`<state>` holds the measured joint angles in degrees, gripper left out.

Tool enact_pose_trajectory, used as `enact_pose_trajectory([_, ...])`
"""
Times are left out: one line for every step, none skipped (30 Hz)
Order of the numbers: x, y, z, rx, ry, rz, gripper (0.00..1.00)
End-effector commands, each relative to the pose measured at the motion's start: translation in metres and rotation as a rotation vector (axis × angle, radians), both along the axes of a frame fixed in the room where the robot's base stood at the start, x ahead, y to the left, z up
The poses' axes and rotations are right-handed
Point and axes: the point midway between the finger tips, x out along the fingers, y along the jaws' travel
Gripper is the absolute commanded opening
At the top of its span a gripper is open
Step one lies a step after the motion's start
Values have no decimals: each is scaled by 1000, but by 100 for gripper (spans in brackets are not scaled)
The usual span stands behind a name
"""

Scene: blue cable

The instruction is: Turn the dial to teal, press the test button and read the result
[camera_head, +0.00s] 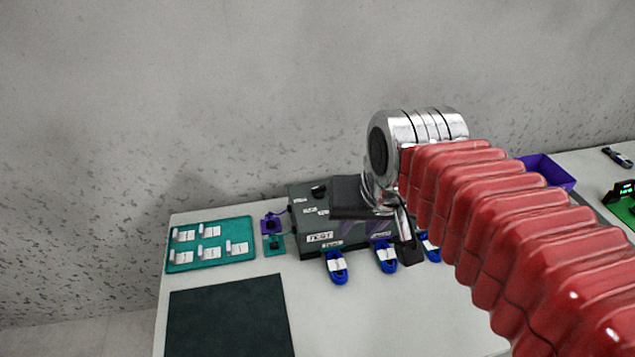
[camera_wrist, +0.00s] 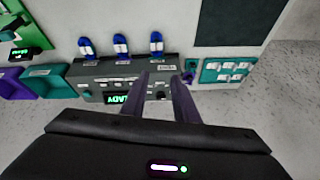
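The dark grey tester box (camera_head: 345,250) stands on the table; its front label reads TEST. In the wrist view the box (camera_wrist: 115,78) appears upside down, with a lit green display (camera_wrist: 117,99) partly covered by a finger; its full text is unclear. A black knob (camera_wrist: 160,96) shows between my fingers, and a round teal part (camera_wrist: 87,97) sits at the box's other end. I cannot tell which is the dial or the button. My gripper (camera_wrist: 161,75) is open and empty, its purple fingers apart above the box. In the head view my wrist hides the box's right part.
Blue cable coils (camera_head: 336,267) with white tags lie before the box. Left are a teal tray (camera_head: 210,262) of white-tagged pieces and small purple (camera_head: 271,225) and teal (camera_head: 274,245) parts. A dark mat (camera_head: 228,320) lies in front. A purple bin (camera_head: 548,172) stands right.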

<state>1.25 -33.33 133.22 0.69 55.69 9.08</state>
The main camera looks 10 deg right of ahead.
Motion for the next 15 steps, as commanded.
enact_pose_trajectory([9, 0, 4, 12, 14, -27, 27])
enact_pose_trajectory([14, 0, 7, 20, 22, -46, 27])
enact_pose_trajectory([21, 0, 10, 30, 29, -70, 27])
enact_pose_trajectory([25, 0, 12, 37, 37, -87, 27])
enact_pose_trajectory([30, 0, 14, 44, 43, -105, 27])
enact_pose_trajectory([37, 0, 17, 54, 53, -130, 27])
enact_pose_trajectory([42, 0, 19, 60, 59, -148, 27])
enact_pose_trajectory([47, 0, 21, 68, 66, -166, 27])
enact_pose_trajectory([54, 0, 23, 76, 76, -190, 27])
enact_pose_trajectory([59, -1, 25, 83, 83, -209, 27])
enact_pose_trajectory([64, -1, 26, 90, 88, -227, 27])
enact_pose_trajectory([71, -1, 28, 98, 98, -252, 27])
enact_pose_trajectory([76, -1, 29, 104, 105, -271, 27])
enact_pose_trajectory([81, -1, 30, 110, 111, -289, 27])
enact_pose_trajectory([88, -1, 32, 118, 119, -313, 27])
